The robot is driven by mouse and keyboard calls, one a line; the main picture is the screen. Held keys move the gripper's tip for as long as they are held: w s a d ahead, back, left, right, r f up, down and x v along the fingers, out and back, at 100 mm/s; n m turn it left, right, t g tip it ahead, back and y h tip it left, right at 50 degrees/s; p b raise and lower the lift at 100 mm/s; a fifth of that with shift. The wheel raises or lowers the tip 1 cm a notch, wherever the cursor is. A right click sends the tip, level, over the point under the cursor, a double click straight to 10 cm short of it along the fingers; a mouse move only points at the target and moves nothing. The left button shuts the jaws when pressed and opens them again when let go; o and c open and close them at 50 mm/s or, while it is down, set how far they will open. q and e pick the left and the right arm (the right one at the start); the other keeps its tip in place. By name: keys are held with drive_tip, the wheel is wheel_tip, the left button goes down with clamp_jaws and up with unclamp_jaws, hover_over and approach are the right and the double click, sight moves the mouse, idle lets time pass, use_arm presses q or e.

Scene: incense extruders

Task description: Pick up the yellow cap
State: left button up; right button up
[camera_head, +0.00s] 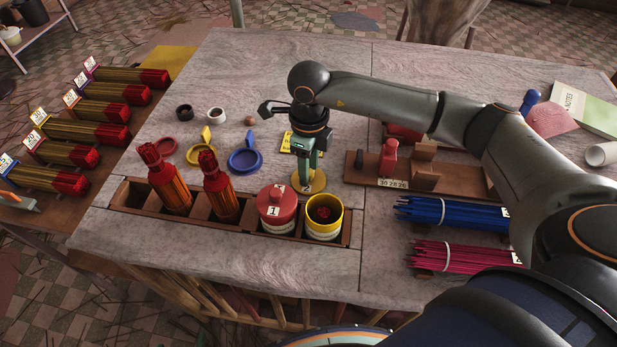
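The yellow cap (317,187) is a round, flat lid lying on the table behind the open yellow jar (323,232). My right gripper (306,184) points down over it, and its fingertips are at the cap's middle. The fingers hide the middle of the cap, and I cannot tell whether they are closed on it. The yellow jar stands in the right-hand compartment of a wooden rack, with dark red material inside. My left gripper is not in view.
A red jar (276,208) marked 1, with its lid on, stands beside the yellow one. Two red-orange extruders (171,188) stand further left in the rack. A blue ring (245,160) lies left of the gripper. Blue sticks (450,212) lie to the right.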

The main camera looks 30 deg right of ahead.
clamp_jaws()
idle(0.3)
drive_tip(key=shift+r, duration=0.1)
